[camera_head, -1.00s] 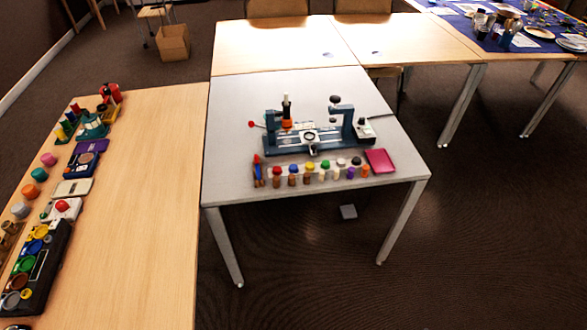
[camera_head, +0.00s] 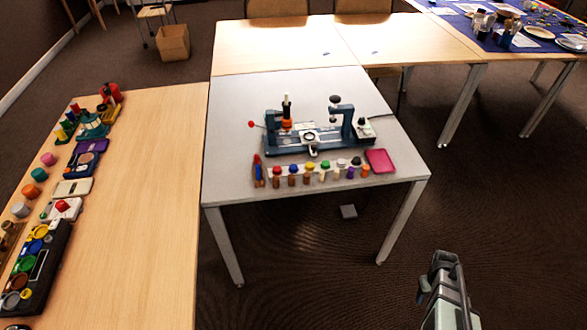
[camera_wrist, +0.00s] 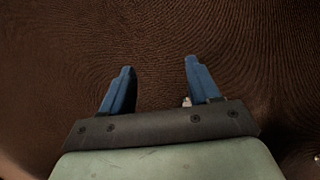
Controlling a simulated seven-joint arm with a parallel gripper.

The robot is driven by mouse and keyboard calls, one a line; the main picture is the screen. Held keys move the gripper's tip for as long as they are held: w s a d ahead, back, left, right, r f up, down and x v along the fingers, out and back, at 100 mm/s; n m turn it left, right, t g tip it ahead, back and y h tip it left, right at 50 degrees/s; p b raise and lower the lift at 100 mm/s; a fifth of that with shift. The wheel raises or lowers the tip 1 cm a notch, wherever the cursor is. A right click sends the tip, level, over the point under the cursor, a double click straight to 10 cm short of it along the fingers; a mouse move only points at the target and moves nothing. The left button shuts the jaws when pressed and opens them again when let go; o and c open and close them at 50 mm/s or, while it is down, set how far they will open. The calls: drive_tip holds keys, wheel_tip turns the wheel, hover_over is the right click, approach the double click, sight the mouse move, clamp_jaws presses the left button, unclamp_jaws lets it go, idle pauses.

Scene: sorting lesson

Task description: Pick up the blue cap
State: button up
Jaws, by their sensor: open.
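In the head view, the end of my arm is at the lower right, well away from both tables. No cap shows in the wrist view.
A blue-grey bench device (camera_head: 318,138) stands on the grey table (camera_head: 230,110), behind the bottles. A pink tray (camera_head: 380,160) lies at their right end. The wooden table (camera_head: 140,220) is bare on its right half. Open floor lies between my arm and the tables.

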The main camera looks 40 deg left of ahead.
drive_tip(key=w+a+r+n+t, duration=0.1)
drive_tip(key=w+a+r+n, duration=0.1)
drive_tip(key=w+r, duration=0.35)
drive_tip(key=w+a+r+n+t, duration=0.1)
drive_tip(key=w+a+r+t, duration=0.1)
drive_tip(key=w, duration=0.7)
drive_tip(key=w+a+r+n+t, duration=0.25)
drive_tip(key=w+a+r, duration=0.55)
drive_tip(key=r, duration=0.4)
drive_tip(key=w+a+r+n+t, duration=0.25)
drive_tip(key=w+a+r, duration=0.35)
drive_tip(key=w+r, duration=0.55)
wheel_tip(320, 180, up, 11)
drive_tip(key=n+g+y, duration=0.2)
drive_tip(key=n+g, duration=0.2)
drive_tip(key=g, duration=0.3)
hover_over(294, 167)
wheel_tip(294, 167, down, 14)
drive_tip(key=shift+a+r, duration=0.1)
drive_tip(key=shift+r, duration=0.05)
clamp_jaws()
